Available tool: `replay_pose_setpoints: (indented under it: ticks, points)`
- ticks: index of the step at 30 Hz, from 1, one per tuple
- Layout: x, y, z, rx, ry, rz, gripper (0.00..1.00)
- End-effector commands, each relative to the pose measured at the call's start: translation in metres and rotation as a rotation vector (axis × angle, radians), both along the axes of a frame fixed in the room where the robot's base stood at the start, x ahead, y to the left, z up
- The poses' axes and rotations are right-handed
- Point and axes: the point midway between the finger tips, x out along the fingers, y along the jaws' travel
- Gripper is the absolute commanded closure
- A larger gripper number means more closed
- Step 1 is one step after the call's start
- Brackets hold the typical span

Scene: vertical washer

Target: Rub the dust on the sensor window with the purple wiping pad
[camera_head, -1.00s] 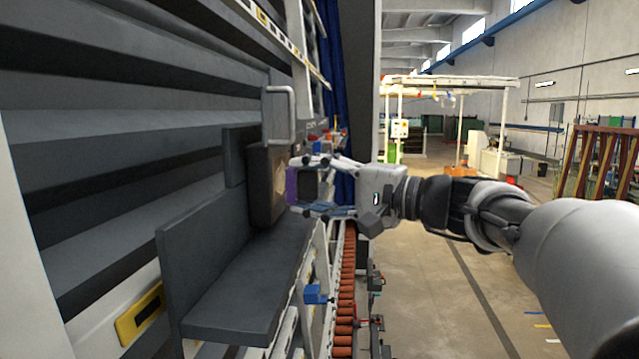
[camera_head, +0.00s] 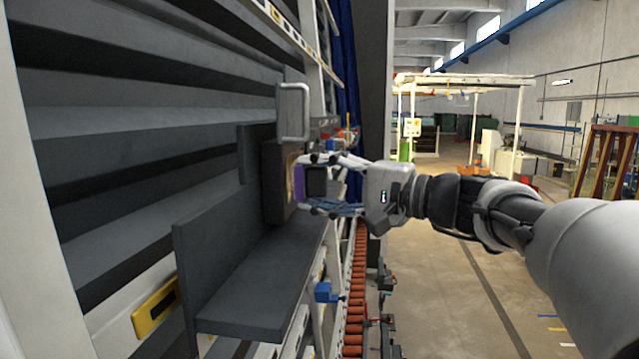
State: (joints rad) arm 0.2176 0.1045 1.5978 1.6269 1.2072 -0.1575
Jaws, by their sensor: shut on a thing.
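The purple wiping pad (camera_head: 299,183) shows as a thin purple strip on a dark block (camera_head: 316,181). My gripper (camera_head: 318,183) is shut on this block, with its fingers above and below it. The pad faces left, toward a dark box-shaped housing (camera_head: 273,185) with a tan patch (camera_head: 292,172) on its right-facing side, seen at a steep angle. The pad is very close to that face; I cannot tell whether they touch. The sensor window and its dust are not clearly made out; the tan patch may be part of them.
A dark L-shaped shelf (camera_head: 255,290) lies below and left of the housing. A metal handle (camera_head: 293,112) stands just above it. A roller conveyor (camera_head: 355,290) with orange rollers runs below my gripper. Open floor (camera_head: 450,290) lies to the right.

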Motion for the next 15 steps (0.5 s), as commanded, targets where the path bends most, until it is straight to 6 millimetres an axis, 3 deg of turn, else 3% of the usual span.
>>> replay_pose_setpoints:
  ticks: [15]
  points:
    - [0.0019, 0.0105, 0.0003, 0.000, -0.001, 0.000, 0.68]
